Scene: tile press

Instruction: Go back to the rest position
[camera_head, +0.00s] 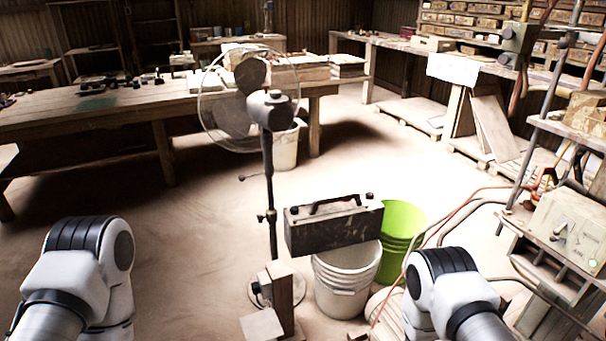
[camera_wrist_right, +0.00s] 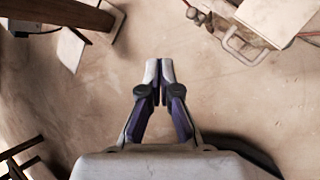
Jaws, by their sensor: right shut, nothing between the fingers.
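My right gripper (camera_wrist_right: 159,72) is shut and empty in the right wrist view, its fingertips together above the bare floor (camera_wrist_right: 160,30). In the head view my right arm (camera_head: 445,290) shows at the lower right, and its gripper is out of sight there. My left arm (camera_head: 85,265) shows at the lower left of the head view. My left gripper is not in either view.
A standing fan (camera_head: 268,110) and a white bucket (camera_head: 345,290) stand ahead between my arms. A dark case (camera_head: 335,232) and a green bucket (camera_head: 402,222) are close by. A press machine (camera_head: 560,235) is at the right. A long wooden table (camera_head: 100,118) runs behind; floor at left is clear.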

